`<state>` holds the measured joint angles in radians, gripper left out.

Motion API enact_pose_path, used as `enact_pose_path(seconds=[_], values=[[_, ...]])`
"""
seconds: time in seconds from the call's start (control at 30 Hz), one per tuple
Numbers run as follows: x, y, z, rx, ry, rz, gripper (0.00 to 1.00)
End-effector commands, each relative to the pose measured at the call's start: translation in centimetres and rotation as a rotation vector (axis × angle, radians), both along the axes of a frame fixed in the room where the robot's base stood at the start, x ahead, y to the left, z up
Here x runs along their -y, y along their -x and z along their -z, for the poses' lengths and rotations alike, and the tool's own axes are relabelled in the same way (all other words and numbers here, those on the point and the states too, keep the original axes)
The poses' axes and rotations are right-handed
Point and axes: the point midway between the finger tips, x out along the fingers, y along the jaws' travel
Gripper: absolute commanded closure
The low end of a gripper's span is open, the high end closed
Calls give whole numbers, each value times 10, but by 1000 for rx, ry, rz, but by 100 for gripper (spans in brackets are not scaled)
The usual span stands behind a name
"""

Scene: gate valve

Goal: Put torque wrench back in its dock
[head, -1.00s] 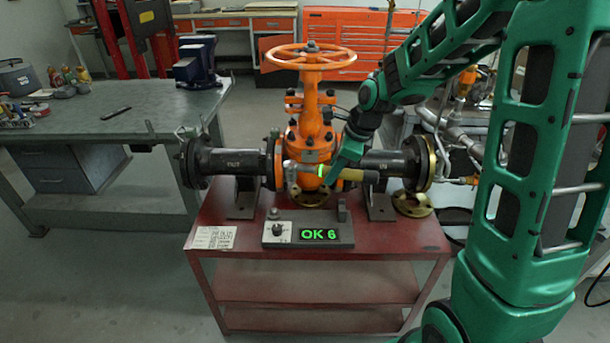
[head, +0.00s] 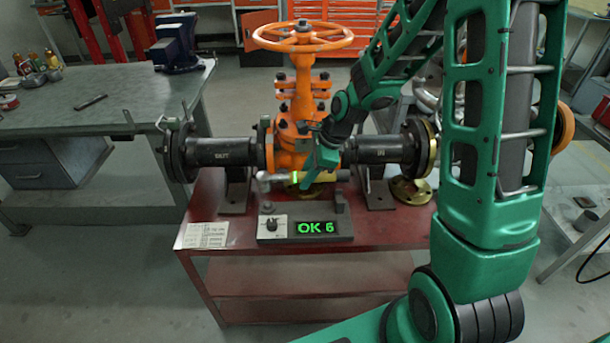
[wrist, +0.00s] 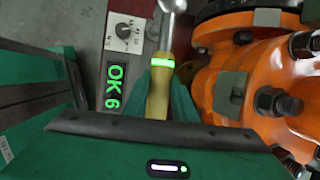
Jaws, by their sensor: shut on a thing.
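The torque wrench, with a yellow handle, a glowing green band and a metal head, shows in the wrist view (wrist: 158,95) and in the head view (head: 318,176). My gripper (head: 308,178) is shut on its handle; in the wrist view the green fingers (wrist: 162,88) sit on both sides of it. The wrench lies about level, its head to the left in the head view, in front of the orange valve. The dock (head: 305,228) is a grey base on the red cart with a dial, a green "OK 6" display and upright posts. The wrench is above and behind it.
The orange gate valve (head: 300,95) with its handwheel stands close behind my gripper, with black flanged pipes (head: 222,152) on both sides. A paper card (head: 202,235) lies on the red cart (head: 400,228) left of the dock. A grey workbench (head: 90,105) stands at left.

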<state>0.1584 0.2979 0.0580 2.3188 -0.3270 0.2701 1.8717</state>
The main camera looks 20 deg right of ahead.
Motion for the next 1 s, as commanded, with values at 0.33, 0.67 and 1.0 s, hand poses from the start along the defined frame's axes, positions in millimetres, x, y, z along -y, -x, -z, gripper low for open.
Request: enact_pose_path(seconds=[0.33, 0.67, 1.0], values=[[1, 0, 17, 0, -1, 2, 100], [1, 0, 37, 0, -1, 2, 100], [1, 0, 57, 0, -1, 2, 100]])
